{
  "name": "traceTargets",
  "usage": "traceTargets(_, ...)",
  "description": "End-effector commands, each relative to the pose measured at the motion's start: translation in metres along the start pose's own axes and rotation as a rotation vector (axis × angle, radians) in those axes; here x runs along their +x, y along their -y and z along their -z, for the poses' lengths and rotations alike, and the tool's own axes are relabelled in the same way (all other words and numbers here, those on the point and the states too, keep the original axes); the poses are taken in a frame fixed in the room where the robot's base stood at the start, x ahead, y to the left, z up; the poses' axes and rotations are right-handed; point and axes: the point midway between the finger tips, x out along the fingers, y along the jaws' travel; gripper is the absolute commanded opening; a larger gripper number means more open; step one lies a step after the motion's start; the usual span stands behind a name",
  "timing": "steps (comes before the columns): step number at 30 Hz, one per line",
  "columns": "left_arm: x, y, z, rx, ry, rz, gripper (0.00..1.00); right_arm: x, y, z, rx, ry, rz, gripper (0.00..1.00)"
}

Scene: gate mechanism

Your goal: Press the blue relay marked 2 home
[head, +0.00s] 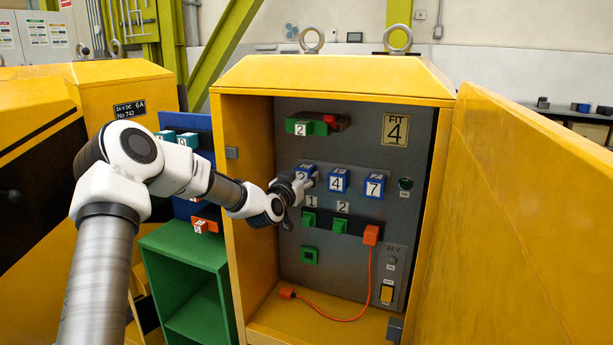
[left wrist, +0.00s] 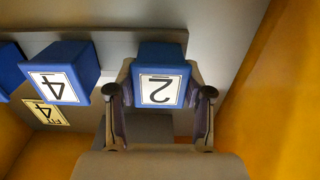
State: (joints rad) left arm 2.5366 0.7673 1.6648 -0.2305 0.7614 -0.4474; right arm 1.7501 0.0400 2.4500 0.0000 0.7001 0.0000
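The blue relay marked 2 (head: 306,169) is at the left end of a row of blue relays on the grey panel, partly hidden by my left gripper (head: 303,181). In the left wrist view the relay (left wrist: 160,88) appears upside down between the two fingers, whose pads look pressed against its sides. Its white face with the 2 points at the wrist camera. Whether its back is flush with the panel is hidden. My right gripper is not in view.
Blue relays marked 4 (head: 339,181) and 7 (head: 374,185) sit to its right. Below are green blocks, an orange plug (head: 371,234) and its cable. The yellow cabinet wall (head: 246,180) stands close to my left arm; the open door (head: 510,220) is at right.

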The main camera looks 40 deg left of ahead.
Motion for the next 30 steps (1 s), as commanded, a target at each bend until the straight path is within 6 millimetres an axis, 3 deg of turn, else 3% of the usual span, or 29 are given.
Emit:
traceTargets(19, 0.003, -0.0002, 0.0004, 0.001, 0.0, -0.001, 0.14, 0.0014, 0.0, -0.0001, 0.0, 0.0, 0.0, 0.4)
traceTargets(20, 0.003, -0.0003, 0.0004, 0.001, 0.0, -0.001, 0.53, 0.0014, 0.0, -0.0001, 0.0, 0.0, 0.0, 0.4)
traceTargets(22, 0.003, -0.0003, 0.0003, 0.001, 0.0, -0.001, 0.78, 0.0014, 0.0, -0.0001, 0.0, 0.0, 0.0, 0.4)
traceTargets(30, 0.0029, -0.0003, -0.0002, 0.001, 0.001, -0.001, 0.79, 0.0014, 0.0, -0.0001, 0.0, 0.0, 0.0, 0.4)
